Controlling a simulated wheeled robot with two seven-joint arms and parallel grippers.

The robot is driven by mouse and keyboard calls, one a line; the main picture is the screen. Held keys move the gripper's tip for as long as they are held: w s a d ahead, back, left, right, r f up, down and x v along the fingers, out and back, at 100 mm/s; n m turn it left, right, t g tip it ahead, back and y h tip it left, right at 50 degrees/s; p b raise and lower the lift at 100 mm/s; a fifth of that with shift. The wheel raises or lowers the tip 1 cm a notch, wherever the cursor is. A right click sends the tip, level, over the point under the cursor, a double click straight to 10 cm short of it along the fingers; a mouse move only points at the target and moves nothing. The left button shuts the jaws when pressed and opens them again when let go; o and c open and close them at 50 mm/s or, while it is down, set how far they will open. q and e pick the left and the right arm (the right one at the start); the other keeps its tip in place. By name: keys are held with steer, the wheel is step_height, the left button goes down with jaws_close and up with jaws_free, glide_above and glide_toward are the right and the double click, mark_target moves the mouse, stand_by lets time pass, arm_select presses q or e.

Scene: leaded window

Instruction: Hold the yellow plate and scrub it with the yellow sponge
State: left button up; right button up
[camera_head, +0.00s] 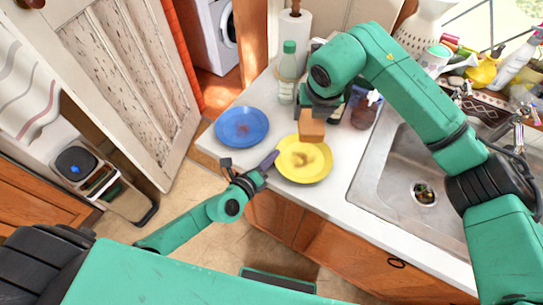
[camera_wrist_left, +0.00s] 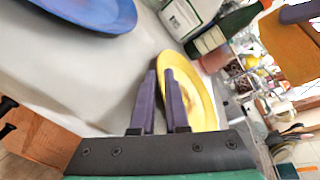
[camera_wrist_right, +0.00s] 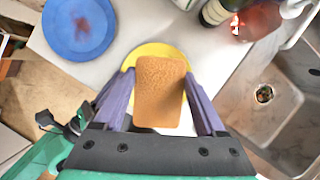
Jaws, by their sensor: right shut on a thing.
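The yellow plate (camera_head: 291,172) lies on the white counter near its front edge, with a brown smear in its middle. The sponge (camera_head: 312,127), orange-tan, is held above the plate by my right gripper (camera_head: 316,108); it fills the space between the fingers in the right wrist view (camera_wrist_right: 160,90). My left gripper (camera_head: 270,160) is at the plate's left rim. In the left wrist view its two purple fingers (camera_wrist_left: 161,85) are a little apart with a narrow gap, and the plate (camera_wrist_left: 203,95) shows beside and behind the right finger; I see no clear grip on it.
A blue plate (camera_head: 242,127) with a reddish stain lies left of the yellow plate. A green-capped bottle (camera_head: 288,72) and a brown soap bottle (camera_head: 364,110) stand behind. The metal sink (camera_head: 400,187) is at right. A paper towel roll (camera_head: 292,40) stands at the back.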

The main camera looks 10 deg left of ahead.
steer(key=shift+s+r, duration=0.1)
steer(key=shift+s, duration=0.05)
stand_by(0.3)
stand_by(2.3)
step_height(320, 180, down, 6)
steer(key=n+g+y, duration=0.2)
steer(key=n, duration=0.7)
glide_above(296, 154)
steer(key=d, duration=0.1)
steer(key=shift+y, duration=0.4)
steer(key=shift+s+d+f, duration=0.1)
steer(key=shift+s+f, duration=0.1)
steer(key=shift+f, duration=1.55)
steer(key=shift+s+d+f, duration=0.1)
steer(key=shift+s+f, duration=0.05)
steer(key=shift+f, duration=1.6)
steer(key=shift+f, duration=0.65)
